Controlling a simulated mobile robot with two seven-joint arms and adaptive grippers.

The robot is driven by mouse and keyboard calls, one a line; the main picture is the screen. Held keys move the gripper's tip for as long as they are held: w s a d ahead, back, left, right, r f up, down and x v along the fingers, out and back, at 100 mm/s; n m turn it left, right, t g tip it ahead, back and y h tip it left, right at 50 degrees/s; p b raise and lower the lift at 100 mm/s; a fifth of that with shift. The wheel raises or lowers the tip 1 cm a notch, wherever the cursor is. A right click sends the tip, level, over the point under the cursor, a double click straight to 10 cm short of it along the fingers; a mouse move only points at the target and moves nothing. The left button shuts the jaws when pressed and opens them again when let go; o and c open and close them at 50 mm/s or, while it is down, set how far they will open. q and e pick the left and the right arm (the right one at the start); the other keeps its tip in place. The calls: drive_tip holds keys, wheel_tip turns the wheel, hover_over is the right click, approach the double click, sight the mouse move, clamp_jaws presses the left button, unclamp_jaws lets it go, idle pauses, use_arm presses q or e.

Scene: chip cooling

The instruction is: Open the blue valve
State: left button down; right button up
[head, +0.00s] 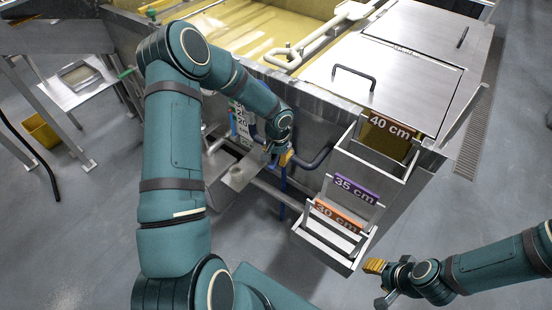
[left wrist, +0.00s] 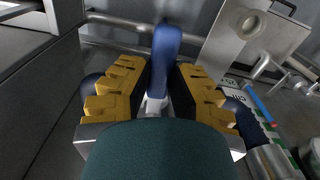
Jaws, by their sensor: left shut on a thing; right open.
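The blue valve handle (left wrist: 166,48) stands up between the yellow fingers of my left gripper (left wrist: 160,80) in the left wrist view. Its lower part is hidden between the fingers. In the head view my left gripper (head: 280,157) is at the front wall of the tank, and a blue upright piece (head: 283,188) shows just below it. The left fingers are shut on the blue handle. My right gripper (head: 379,283) is open and empty over the floor at the lower right.
The metal tank (head: 250,30) holds yellowish liquid. Metal slots with signs for 40 cm (head: 390,126), 35 cm (head: 356,190) and 30 cm (head: 338,216) stand right of the left gripper. Pipes (head: 315,158) run close by. A yellow bin (head: 42,130) is at the far left.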

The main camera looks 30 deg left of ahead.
use_arm(q)
drive_tip(key=shift+w+d+f+n+b, duration=0.1)
drive_tip(key=shift+w+d+n+b, duration=0.45)
drive_tip(key=shift+d+n+b, duration=1)
drive_tip(key=shift+w+d+n+b, duration=0.5)
drive_tip(key=shift+n+b, duration=0.3)
drive_tip(key=shift+n, duration=1.6)
drive_tip(key=shift+w+d+f+n+b, duration=0.1)
drive_tip(key=shift+w+d+n+b, duration=0.45)
drive_tip(key=shift+d+n+b, duration=1)
drive_tip(key=shift+a+r+n+p, duration=0.1)
drive_tip(key=shift+a+n+p, duration=0.25)
drive_tip(key=shift+a+n, duration=0.2)
drive_tip(key=c, duration=0.8)
unclamp_jaws()
drive_tip(key=shift+w, duration=0.1)
wheel_tip(320, 180, up, 12)
drive_tip(key=shift+r, duration=0.1)
